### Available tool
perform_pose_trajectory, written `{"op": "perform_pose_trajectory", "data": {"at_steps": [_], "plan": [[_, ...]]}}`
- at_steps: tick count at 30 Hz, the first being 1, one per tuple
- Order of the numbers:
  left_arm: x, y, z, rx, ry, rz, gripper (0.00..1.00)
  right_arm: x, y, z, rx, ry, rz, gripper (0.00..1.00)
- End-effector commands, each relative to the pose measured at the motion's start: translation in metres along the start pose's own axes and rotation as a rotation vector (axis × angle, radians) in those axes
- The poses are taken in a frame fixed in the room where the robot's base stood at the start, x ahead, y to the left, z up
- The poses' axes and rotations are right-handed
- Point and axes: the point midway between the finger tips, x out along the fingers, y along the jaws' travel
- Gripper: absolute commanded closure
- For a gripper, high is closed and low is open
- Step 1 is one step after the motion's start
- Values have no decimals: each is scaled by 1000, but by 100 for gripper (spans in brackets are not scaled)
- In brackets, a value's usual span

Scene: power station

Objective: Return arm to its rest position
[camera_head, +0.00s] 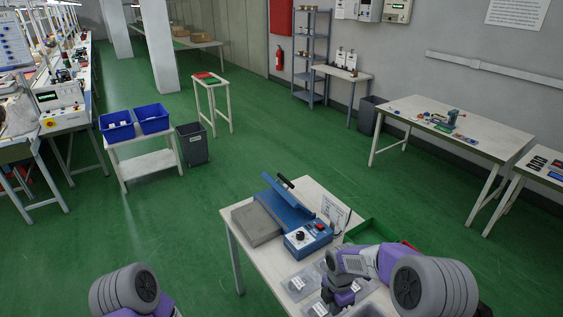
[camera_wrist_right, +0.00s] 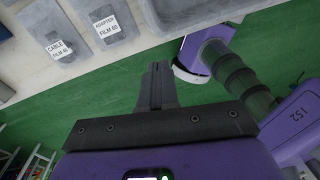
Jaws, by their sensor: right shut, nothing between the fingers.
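My right arm (camera_head: 350,262) comes in from the lower right in the head view and bends over the near table's right side. My right gripper (camera_wrist_right: 157,88) shows in the right wrist view with its two dark fingers together and nothing between them. It hangs over green floor beside the table edge in that view. In the head view its fingertips cannot be made out behind the arm. Of my left arm (camera_head: 125,290) only a grey and purple part shows at the bottom left; its gripper is out of view.
Green floor (camera_head: 170,245) is clear left of the table.

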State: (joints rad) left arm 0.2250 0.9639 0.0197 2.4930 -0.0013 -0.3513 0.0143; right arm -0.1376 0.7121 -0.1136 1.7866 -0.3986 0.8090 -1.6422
Motion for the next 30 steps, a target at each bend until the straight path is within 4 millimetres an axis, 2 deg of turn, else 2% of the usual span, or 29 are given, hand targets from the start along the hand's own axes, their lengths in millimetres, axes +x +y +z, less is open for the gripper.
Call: {"op": "perform_pose_trajectory", "data": {"at_steps": [1, 8, 11, 14, 18, 21, 25, 30], "plan": [[6, -2, -1, 0, 2, 0, 57, 18, -2, -5, 55, 22, 3, 100], [21, -8, -2, 1, 3, 0, 57, 78, -16, -30, 378, 128, 25, 100], [30, -11, -2, 0, 2, 0, 57, 110, -26, -45, 573, 187, 24, 100], [42, -16, -3, 0, 2, 0, 57, 148, -41, -63, 834, 258, 9, 100], [60, -22, -4, 0, 3, 0, 57, 199, -67, -91, 1282, 357, -37, 100], [72, -27, -4, 0, 3, 0, 57, 225, -87, -107, 1593, 407, -79, 100], [82, -31, -5, 0, 2, 0, 57, 247, -109, -121, 1920, 445, -126, 100], [88, -33, -5, 0, 2, 0, 57, 258, -124, -128, 2151, 464, -156, 100]]}}
